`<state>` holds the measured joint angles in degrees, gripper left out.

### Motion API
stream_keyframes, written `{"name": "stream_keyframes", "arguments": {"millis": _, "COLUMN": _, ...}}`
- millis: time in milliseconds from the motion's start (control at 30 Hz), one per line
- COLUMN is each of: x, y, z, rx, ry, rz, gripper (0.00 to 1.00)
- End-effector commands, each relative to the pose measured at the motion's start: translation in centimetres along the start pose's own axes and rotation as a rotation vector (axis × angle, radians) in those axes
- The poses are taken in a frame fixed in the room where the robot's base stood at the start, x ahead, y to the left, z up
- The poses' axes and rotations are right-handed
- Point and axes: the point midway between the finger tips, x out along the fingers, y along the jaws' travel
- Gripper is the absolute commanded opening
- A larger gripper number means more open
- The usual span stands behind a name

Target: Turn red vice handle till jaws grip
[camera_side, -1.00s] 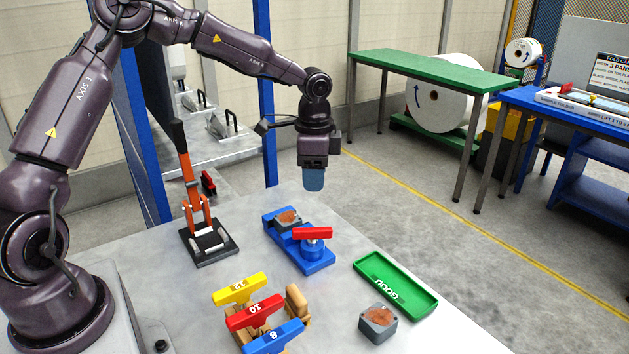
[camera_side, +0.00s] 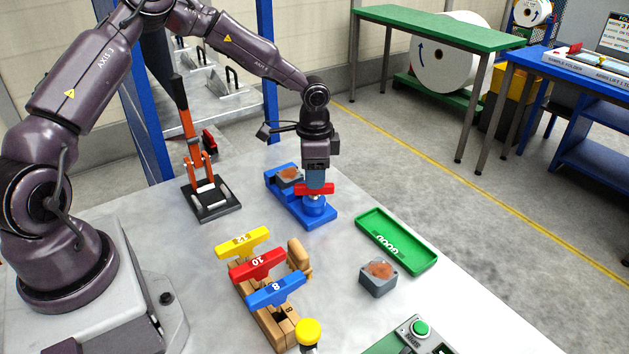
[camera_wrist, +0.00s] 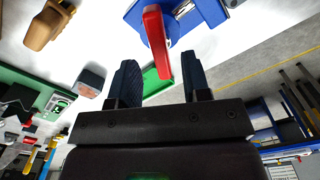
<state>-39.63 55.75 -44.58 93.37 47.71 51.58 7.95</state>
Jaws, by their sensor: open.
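The blue vice (camera_side: 291,207) sits on the grey table in the side view, with a grey block with a brown top (camera_side: 289,176) at its far end. Its red handle (camera_side: 326,189) lies across the round blue hub at the near end. My gripper (camera_side: 315,186) is right above the handle, pointing down. In the wrist view my gripper (camera_wrist: 161,80) is open, and the end of the red handle (camera_wrist: 157,45) shows between and beyond its two dark fingers. I cannot tell whether the fingers touch the handle. The block is partly hidden at the vice.
A green GOOD tray (camera_side: 396,241) and a loose grey block (camera_side: 378,279) lie to the right. A wooden rack with yellow, red (camera_side: 257,265) and blue T-handles stands in front. An orange-handled toggle clamp (camera_side: 209,199) stands to the left.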

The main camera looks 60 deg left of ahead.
Motion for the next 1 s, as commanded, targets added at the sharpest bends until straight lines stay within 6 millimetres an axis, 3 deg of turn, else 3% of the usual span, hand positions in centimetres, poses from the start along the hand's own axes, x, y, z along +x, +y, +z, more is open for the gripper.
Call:
{"name": "stream_keyframes", "arguments": {"millis": 200, "x": 2.4, "y": 0.0, "z": 0.0, "rx": 0.0, "ry": 0.0, "rz": 0.0, "gripper": 0.44}}
{"name": "stream_keyframes", "arguments": {"millis": 533, "x": 2.7, "y": 0.0, "z": 0.0, "rx": 0.0, "ry": 0.0, "rz": -0.001, "gripper": 0.44}}
{"name": "stream_keyframes", "arguments": {"millis": 567, "x": 2.7, "y": 0.0, "z": 0.0, "rx": 0.0, "ry": 0.0, "rz": -0.001, "gripper": 0.41}}
{"name": "stream_keyframes", "arguments": {"millis": 733, "x": 2.7, "y": -0.1, "z": 0.0, "rx": 0.0, "ry": 0.0, "rz": -0.001, "gripper": 0.02}}
{"name": "stream_keyframes", "arguments": {"millis": 1000, "x": 2.7, "y": -0.1, "z": 0.0, "rx": 0.067, "ry": -0.001, "rz": -0.002, "gripper": 0.0}}
